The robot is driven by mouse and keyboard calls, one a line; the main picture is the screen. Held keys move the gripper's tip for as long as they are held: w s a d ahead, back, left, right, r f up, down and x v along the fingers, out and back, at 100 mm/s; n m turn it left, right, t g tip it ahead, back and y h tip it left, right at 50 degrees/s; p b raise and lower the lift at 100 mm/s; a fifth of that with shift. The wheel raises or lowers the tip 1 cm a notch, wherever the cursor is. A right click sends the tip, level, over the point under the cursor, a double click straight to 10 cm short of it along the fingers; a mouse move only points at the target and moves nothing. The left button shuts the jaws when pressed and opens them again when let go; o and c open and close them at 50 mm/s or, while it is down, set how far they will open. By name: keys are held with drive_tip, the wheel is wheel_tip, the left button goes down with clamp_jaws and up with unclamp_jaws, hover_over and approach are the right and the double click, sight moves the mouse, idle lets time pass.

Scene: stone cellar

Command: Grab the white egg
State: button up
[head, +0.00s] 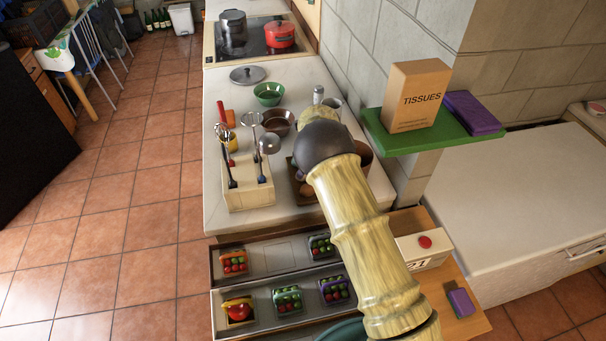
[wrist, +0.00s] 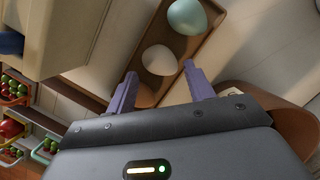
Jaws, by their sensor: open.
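In the wrist view a white egg (wrist: 159,60) sits in a narrow brown wooden tray (wrist: 150,38). A pale blue-green egg (wrist: 187,16) sits beyond it in the same tray. A third, brownish egg (wrist: 147,97) is partly seen nearer, between my fingers. My gripper (wrist: 160,68) is open and empty, its purple fingers spread either side of the tray, pointing toward the white egg. In the head view my arm hides the gripper and most of the tray (head: 297,176); the white egg cannot be made out there.
A pale utensil holder (head: 248,195) with whisks and ladles stands left of the tray. Brown (head: 278,121) and green (head: 268,93) bowls stand behind. Open drawers with small fruit crates (head: 233,262) lie below.

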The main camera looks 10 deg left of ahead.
drive_tip(key=shift+p+x, duration=0.75)
drive_tip(key=shift+x, duration=1.3)
drive_tip(key=shift+d, duration=0.1)
drive_tip(key=c, duration=0.5)
